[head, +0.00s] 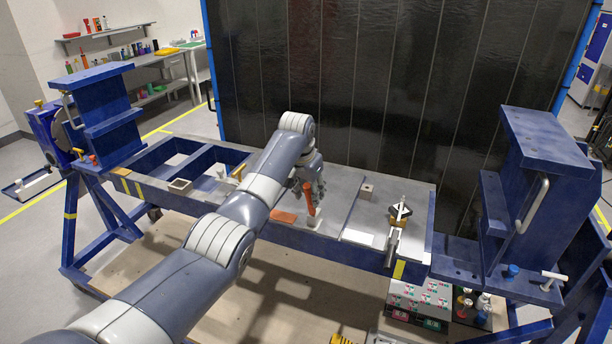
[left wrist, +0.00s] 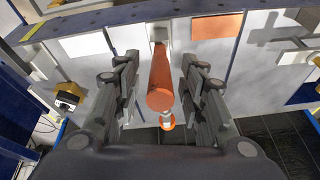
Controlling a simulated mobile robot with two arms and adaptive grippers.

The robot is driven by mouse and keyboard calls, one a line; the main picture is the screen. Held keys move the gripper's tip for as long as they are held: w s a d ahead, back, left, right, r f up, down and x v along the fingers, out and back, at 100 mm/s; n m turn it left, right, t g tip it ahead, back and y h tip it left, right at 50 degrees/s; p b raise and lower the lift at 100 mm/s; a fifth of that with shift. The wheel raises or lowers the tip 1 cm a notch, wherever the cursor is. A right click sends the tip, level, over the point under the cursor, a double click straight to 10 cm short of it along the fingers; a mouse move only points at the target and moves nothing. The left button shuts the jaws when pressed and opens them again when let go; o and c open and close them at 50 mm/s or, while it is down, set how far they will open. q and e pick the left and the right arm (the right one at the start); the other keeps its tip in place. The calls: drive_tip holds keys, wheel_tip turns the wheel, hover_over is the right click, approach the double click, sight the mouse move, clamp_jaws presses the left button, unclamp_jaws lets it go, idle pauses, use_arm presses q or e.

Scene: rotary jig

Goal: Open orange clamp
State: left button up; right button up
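The orange clamp handle (head: 309,199) stands up from the jig's grey plate in the head view. In the left wrist view the orange handle (left wrist: 161,84) points toward the camera, with a small light block (left wrist: 160,33) at its far end. My left gripper (head: 312,183) is beside the top of the handle. In the left wrist view its two fingers (left wrist: 158,88) are apart, one on each side of the handle, with gaps on both sides. My right gripper does not show in either view.
A flat orange plate (head: 284,217) lies left of the handle. A black and yellow clamp (head: 400,211) stands to the right on the jig. Blue uprights rise at both ends, the right one (head: 543,150) being near. A dark panel (head: 385,80) stands behind.

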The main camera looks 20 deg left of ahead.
use_arm(q)
drive_tip(key=v, duration=0.8)
